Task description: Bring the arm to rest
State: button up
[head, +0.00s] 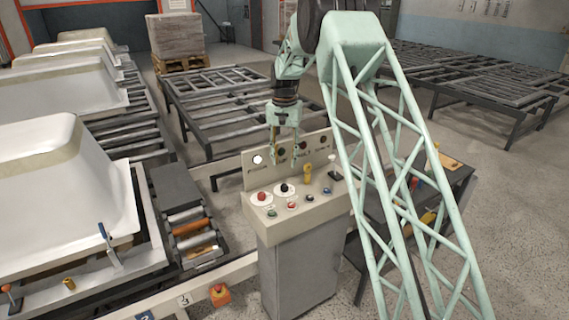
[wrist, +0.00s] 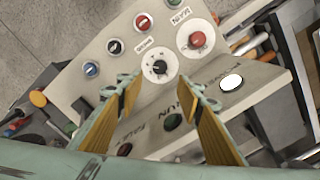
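My gripper (head: 284,150) hangs from my pale green arm above the control console (head: 298,222) in the head view. In the wrist view my gripper (wrist: 165,92) has its two yellow-lined fingers spread apart, with nothing between them. The fingers point at the console's panel, near a black knob on a white dial (wrist: 158,67). The knob (head: 284,188) also shows in the head view, below the fingertips. Whether a fingertip touches the console cannot be told.
A red button (wrist: 196,40) sits beside the knob. A lit white lamp (wrist: 231,82) is on the console's upright back panel. White tub shells (head: 50,190) stand on racks at the left. A tool table (head: 455,178) is right of the console. Empty roller racks (head: 235,105) lie behind.

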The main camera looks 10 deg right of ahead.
dwell(0.4)
jog(key=s+r+n+t+b, duration=0.1)
jog(key=s+r+b, duration=0.1)
jog(key=s+r, duration=1.2)
jog(key=s+r+n+t+b, duration=0.1)
jog(key=s+r, duration=0.5)
jog(key=s, duration=0.3)
jog(key=s+r+n, duration=0.1)
jog(key=s+r, duration=0.5)
jog(key=s, duration=0.2)
jog(key=s+r+t+b, duration=0.1)
jog(key=s+r+b, duration=0.1)
jog(key=s, duration=1.8)
jog(key=s+f+n, duration=0.1)
jog(key=s+f, duration=0.2)
jog(key=s, duration=0.6)
jog(key=s+f+n+t+b, duration=0.1)
jog(key=s+f, duration=0.2)
jog(key=s, duration=0.7)
jog(key=shift+f, duration=0.15)
jog(key=shift+a, duration=0.1)
